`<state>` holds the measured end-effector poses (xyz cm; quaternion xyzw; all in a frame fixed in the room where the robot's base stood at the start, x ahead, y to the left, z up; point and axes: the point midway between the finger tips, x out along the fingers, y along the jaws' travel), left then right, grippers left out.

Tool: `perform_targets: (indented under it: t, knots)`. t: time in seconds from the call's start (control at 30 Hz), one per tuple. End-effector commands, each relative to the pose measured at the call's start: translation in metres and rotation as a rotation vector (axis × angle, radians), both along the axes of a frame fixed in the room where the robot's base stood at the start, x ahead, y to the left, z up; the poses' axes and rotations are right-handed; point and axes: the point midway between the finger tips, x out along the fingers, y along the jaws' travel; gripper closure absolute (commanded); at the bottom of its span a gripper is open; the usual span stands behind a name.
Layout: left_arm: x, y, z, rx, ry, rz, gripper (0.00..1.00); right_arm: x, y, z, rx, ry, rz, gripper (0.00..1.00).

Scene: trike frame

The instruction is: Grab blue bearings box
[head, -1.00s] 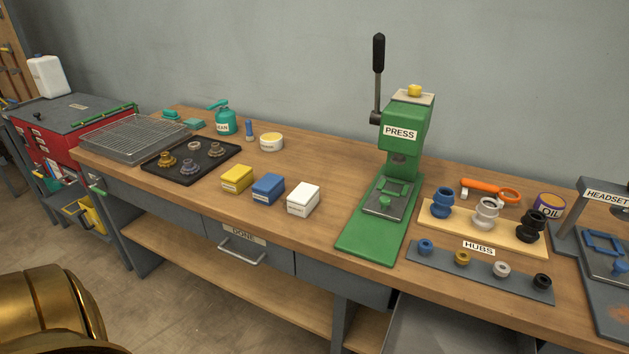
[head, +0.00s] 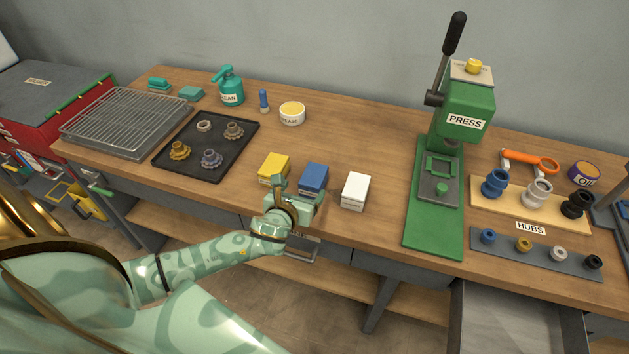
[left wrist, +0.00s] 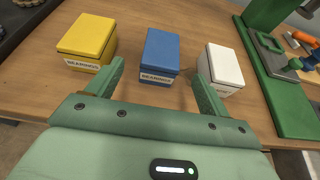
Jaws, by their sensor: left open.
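The blue bearings box (head: 313,178) stands on the wooden bench between a yellow box (head: 274,166) and a white box (head: 355,190). In the left wrist view the blue box (left wrist: 160,55) shows a white label reading BEARINGS. My left gripper (head: 300,190) is open and empty at the bench's front edge, just in front of the blue box. In the left wrist view its two fingers (left wrist: 160,80) point toward the blue box, which stands ahead between them and apart from both. My right gripper is not in view.
The yellow box (left wrist: 88,38) and white box (left wrist: 225,66) stand close on either side. A green press (head: 435,205) is to the right, with hubs on a grey strip (head: 575,263) beyond. A dark tray (head: 206,166) with several parts lies left. An open drawer (head: 515,320) juts out below.

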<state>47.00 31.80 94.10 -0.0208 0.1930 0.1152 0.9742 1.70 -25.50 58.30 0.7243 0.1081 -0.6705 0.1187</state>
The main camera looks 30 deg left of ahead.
Motion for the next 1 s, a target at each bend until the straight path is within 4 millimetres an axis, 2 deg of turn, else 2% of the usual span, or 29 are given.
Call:
perform_targets:
  t: [0.1,0.37,0.6,0.9,1.0]
  knots:
    - [0.022,0.006,-0.012,0.000,0.000,0.002,0.20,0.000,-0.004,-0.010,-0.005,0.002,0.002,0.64]
    - [0.045,0.010,-0.019,-0.003,0.000,0.002,0.20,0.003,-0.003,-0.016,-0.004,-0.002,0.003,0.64]
    - [0.079,0.016,-0.033,-0.002,0.002,0.001,0.20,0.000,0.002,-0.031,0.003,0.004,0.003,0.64]
    - [0.085,0.018,-0.033,-0.004,0.001,0.000,0.20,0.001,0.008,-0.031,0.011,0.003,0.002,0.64]
    - [0.085,0.018,-0.033,-0.003,0.001,0.001,0.48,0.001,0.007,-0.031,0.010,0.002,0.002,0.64]
